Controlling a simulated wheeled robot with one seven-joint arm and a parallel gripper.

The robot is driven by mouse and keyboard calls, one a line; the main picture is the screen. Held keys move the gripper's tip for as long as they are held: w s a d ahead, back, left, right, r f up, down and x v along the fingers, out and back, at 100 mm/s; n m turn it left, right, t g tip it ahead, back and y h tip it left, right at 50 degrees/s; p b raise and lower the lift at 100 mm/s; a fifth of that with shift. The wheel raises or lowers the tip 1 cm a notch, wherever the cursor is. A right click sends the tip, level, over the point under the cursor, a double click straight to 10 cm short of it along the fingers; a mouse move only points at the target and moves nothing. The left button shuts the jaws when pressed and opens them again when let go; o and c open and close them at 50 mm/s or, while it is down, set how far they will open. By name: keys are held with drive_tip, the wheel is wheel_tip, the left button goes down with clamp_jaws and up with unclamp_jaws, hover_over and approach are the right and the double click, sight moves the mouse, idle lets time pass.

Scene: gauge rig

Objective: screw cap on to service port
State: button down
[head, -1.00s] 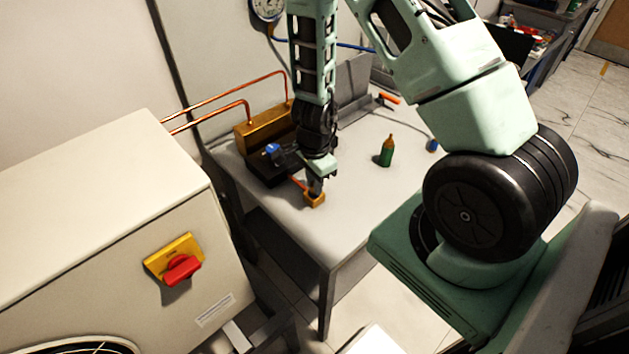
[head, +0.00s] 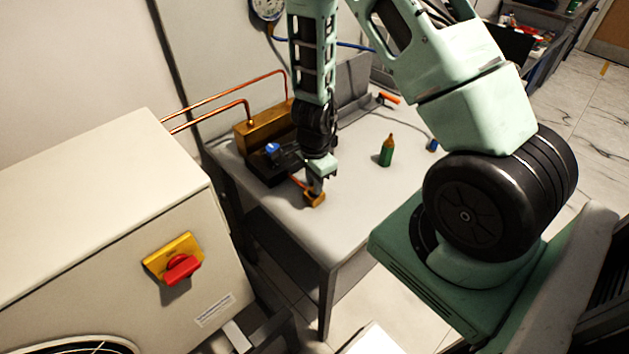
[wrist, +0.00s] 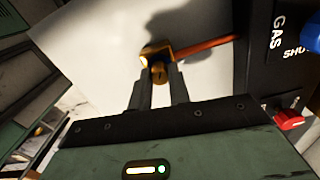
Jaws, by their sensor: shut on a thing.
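The service port is a brass fitting (head: 315,200) at the front edge of the grey table, on the end of a copper pipe. It also shows in the wrist view (wrist: 156,50), with the orange-copper pipe (wrist: 205,46) running right. My gripper (head: 316,187) points down right over the fitting. In the wrist view my gripper (wrist: 160,74) has its two fingers shut on a small brass cap (wrist: 158,72), which lies against the fitting. The fingers hide most of the cap, and I cannot tell whether its thread is engaged.
A black manifold with a blue knob (head: 272,149) and a red knob (wrist: 289,119) stands beside the port, before a brass block (head: 262,128). A green bottle (head: 386,151) stands on the table to the right. A beige cabinet with a red switch (head: 182,268) fills the left.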

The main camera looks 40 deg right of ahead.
drive_tip(key=m, duration=0.5)
drive_tip(key=shift+p, duration=0.3)
drive_tip(key=shift+m, duration=0.4)
drive_tip(key=m, duration=0.4)
drive_tip(key=shift+m, duration=0.4)
drive_tip(key=shift+m, duration=0.7)
drive_tip(key=m, duration=0.3)
drive_tip(key=shift+w+d+m, duration=0.1)
drive_tip(key=shift+m, duration=0.3)
